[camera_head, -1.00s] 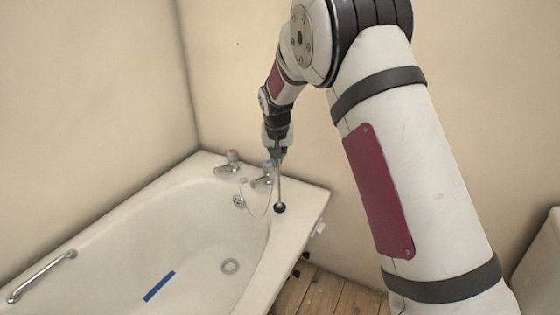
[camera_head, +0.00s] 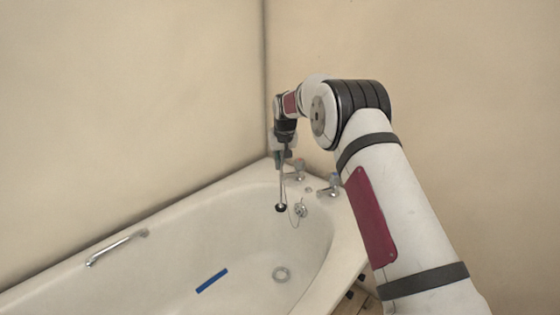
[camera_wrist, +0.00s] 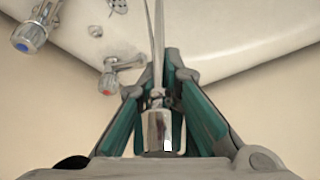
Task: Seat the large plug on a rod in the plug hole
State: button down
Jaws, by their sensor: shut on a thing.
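My gripper (camera_head: 284,160) is shut on the upper end of a thin metal rod (camera_head: 282,185), which hangs nearly upright. The large plug (camera_head: 281,208), black, is at the rod's lower end, in the air inside the tap end of the bath. The plug hole (camera_head: 282,273) is a ring in the bath floor, well below the plug and clear of it. In the wrist view, my green-padded fingers (camera_wrist: 158,95) close around the rod's chrome handle (camera_wrist: 158,130). The rod (camera_wrist: 157,40) runs up out of that view; the plug and plug hole are not visible there.
Two taps (camera_head: 297,168) (camera_head: 331,186) stand on the bath's end rim, beside my gripper. A thin chain hangs between the overflow fitting (camera_head: 300,209) and the plug. A blue strip (camera_head: 211,281) lies on the bath floor. A grab rail (camera_head: 117,246) is on the left rim.

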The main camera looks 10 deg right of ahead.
notch_tip(320, 180, down, 33)
jog(key=b, duration=1.6)
jog(key=shift+f+b, duration=0.2)
jog(key=shift+b, duration=0.2)
jog(key=shift+d, duration=0.1)
